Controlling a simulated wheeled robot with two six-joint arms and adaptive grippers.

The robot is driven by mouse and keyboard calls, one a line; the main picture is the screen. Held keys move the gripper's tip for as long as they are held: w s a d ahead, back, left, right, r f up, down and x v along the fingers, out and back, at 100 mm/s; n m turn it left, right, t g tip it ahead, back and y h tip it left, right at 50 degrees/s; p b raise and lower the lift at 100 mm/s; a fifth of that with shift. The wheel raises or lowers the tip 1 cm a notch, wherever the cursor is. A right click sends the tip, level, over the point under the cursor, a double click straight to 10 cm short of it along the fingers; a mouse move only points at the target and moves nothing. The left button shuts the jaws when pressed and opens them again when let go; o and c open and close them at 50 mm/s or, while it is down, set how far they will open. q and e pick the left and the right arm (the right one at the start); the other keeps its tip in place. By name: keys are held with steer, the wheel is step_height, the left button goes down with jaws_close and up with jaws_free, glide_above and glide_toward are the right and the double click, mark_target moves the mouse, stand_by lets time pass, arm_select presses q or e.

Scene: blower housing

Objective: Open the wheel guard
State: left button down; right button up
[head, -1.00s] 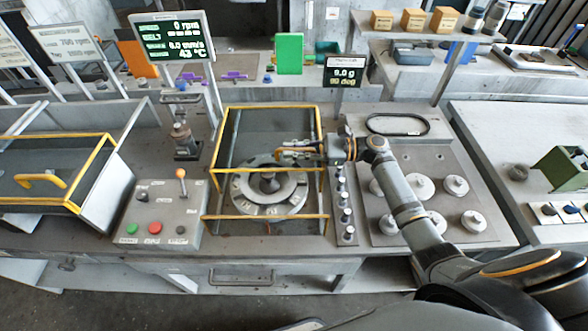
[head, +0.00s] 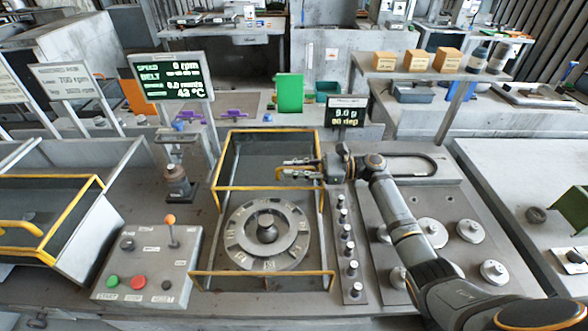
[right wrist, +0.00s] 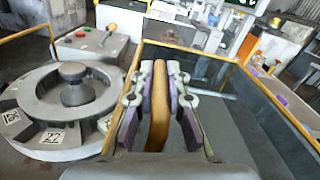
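The wheel guard (head: 224,160) is a yellow-edged frame with dark clear panels; its front bar stands behind and above the wheel in the head view. The grey wheel (head: 240,245), with number labels and a centre hub, lies uncovered in front of that bar. The wheel also shows at the left of the right wrist view (right wrist: 30,110). My right gripper (head: 284,171) is at the guard's yellow handle (right wrist: 159,115). The handle runs between the purple-padded fingers, which look closed on it near their tips; exact contact is hard to see. My left gripper is not in view.
A control box (head: 150,262) with green and red buttons stands left of the wheel. A row of knobs (head: 347,245) and round metal weights (head: 470,230) lie to the right. A low yellow rail (head: 262,273) crosses in front of the wheel. A display (head: 345,111) stands behind.

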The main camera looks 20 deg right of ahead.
steer(key=o, duration=0.4)
steer(key=shift+c, duration=0.2)
steer(key=v, duration=1.2)
